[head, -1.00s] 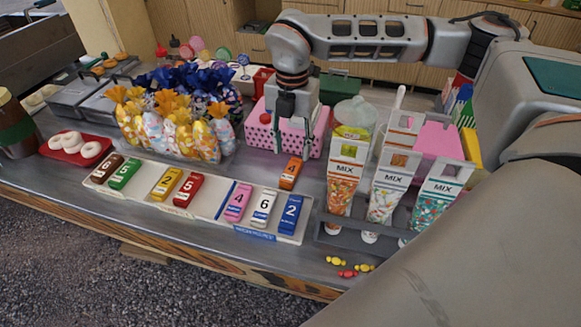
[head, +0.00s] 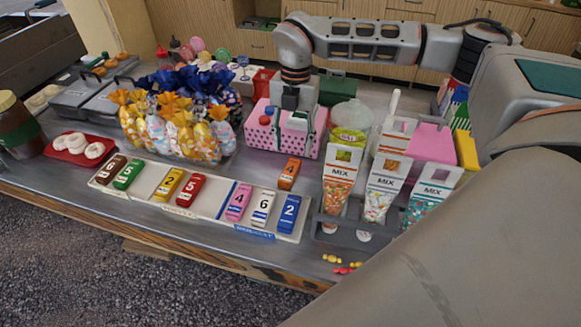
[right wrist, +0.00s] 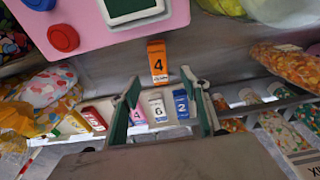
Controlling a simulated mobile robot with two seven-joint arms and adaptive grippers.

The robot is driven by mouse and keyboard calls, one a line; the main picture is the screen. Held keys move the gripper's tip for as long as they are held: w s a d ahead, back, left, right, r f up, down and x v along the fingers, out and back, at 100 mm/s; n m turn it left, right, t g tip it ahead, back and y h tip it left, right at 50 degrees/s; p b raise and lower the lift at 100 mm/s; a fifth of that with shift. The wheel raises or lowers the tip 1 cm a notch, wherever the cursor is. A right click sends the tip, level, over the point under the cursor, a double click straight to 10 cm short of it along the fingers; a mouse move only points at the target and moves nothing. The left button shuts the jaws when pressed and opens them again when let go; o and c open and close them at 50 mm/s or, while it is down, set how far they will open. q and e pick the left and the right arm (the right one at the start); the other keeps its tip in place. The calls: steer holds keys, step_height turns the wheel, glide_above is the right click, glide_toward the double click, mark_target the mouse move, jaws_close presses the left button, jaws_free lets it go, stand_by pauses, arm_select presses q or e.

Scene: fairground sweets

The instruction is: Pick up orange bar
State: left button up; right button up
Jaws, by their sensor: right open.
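The orange bar (head: 289,173), marked 4, lies on the metal counter just behind the tray's right section, apart from the other bars. It also shows in the right wrist view (right wrist: 158,62), beyond the fingertips and near the picture's middle. My right gripper (head: 292,128) hangs in front of the pink box, behind and above the orange bar. In the right wrist view its green-padded fingers (right wrist: 163,95) are spread wide with nothing between them. The pink 4, white 6 and blue 2 bars show between and behind the fingers there. My left gripper is in no view.
A white tray (head: 150,192) holds several numbered bars in front. A pink dotted box (head: 262,138) stands behind the orange bar. A rack with MIX cones (head: 337,178) stands to the right, wrapped sweet bags (head: 180,138) to the left. Bare counter surrounds the bar.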

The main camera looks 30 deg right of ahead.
mark_target(290, 170)
steer(key=shift+s+a+f+p, duration=0.1)
steer(key=shift+a+f, duration=0.1)
steer(key=shift+f, duration=1.1)
steer(key=shift+s+a+f+p, duration=0.1)
steer(key=shift+a+f, duration=0.05)
steer(key=shift+f, duration=1.15)
steer(key=shift+a+f+p, duration=0.1)
steer(key=shift+a+f, duration=0.1)
steer(key=shift+f, duration=1.1)
jaws_close()
steer(key=shift+r, duration=0.1)
